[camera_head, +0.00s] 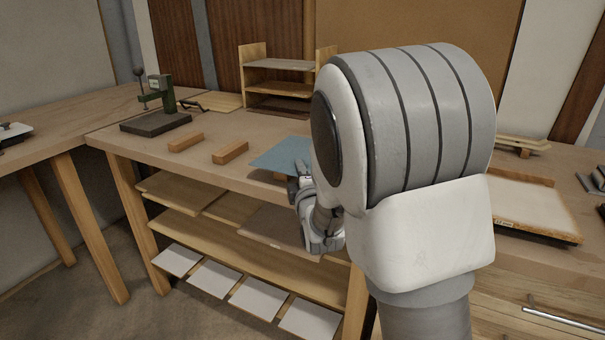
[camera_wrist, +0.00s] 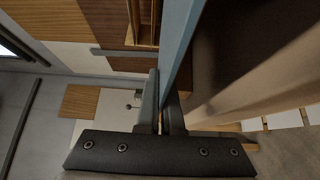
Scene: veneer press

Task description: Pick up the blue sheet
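The blue sheet (camera_head: 280,156) is a thin, flat pale-blue panel near the front edge of the workbench, roughly level. A small piece of wood (camera_head: 280,176) shows under its near edge; I cannot tell whether the sheet rests on it. My gripper (camera_head: 299,183) is at the sheet's near right edge, and my arm hides what lies to the right. In the wrist view the blue sheet (camera_wrist: 179,42) runs edge-on between the two close-set fingers of my gripper (camera_wrist: 162,100), which look shut on its edge.
Two wooden blocks (camera_head: 230,153) lie left of the sheet on the workbench (camera_head: 135,143). A green press-like tool (camera_head: 157,97) stands farther left, a small wooden rack (camera_head: 278,64) behind. Shelves below hold boards and white sheets (camera_head: 213,278). A tray (camera_head: 525,205) lies right.

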